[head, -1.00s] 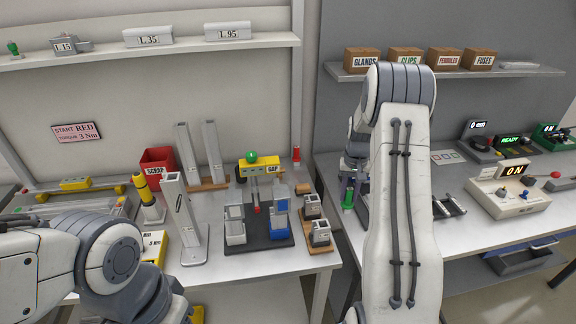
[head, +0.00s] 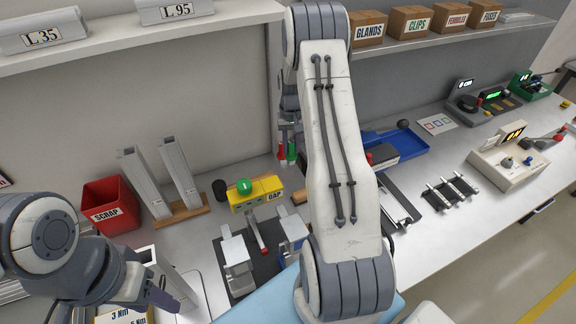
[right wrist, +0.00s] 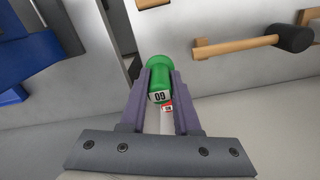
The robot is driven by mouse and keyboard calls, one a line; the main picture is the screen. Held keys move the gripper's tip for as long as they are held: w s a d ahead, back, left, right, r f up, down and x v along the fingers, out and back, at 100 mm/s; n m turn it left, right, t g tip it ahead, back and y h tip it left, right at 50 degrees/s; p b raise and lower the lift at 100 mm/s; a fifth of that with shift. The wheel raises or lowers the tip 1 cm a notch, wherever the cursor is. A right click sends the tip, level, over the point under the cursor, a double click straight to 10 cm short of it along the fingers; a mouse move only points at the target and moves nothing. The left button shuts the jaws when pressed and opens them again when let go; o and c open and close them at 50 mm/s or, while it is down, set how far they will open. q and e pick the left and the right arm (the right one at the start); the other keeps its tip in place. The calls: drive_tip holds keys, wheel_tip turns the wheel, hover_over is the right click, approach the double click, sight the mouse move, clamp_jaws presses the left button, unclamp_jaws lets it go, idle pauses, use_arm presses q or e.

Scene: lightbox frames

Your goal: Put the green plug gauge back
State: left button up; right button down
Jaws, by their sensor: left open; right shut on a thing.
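The green plug gauge (right wrist: 159,68) sits between the two fingers of my right gripper (right wrist: 160,92) in the right wrist view. Its green end faces the camera with a white label, and a small red marked patch shows below it. In the head view, the green of the gauge (head: 292,150) shows at my right gripper (head: 287,152), above the back of the table and left of my right arm. A red piece shows beside it; I cannot tell whether it is part of the gauge. My left gripper (head: 160,296) is open and empty at the lower left.
A red scrap bin (head: 110,207), a wooden stand with upright metal profiles (head: 183,175) and a yellow gap box (head: 257,194) stand along the back. A blue tray (head: 398,146) lies to the right. A shelf (head: 150,30) overhangs. My right arm hides part of the table.

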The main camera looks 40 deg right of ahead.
sight(292, 163)
wheel_tip(292, 163, down, 3)
drive_tip(key=shift+d+f+p, duration=0.15)
drive_tip(key=shift+f+p, duration=0.05)
drive_tip(key=shift+p, duration=0.25)
wheel_tip(292, 163, down, 3)
drive_tip(key=shift+s+f+p, duration=0.15)
drive_tip(key=shift+f+p, duration=0.05)
drive_tip(key=shift+p, duration=0.5)
drive_tip(key=shift+f, duration=0.4)
drive_tip(key=shift+f, duration=0.1)
drive_tip(key=c, duration=0.6)
unclamp_jaws()
drive_tip(key=shift+c, duration=0.2)
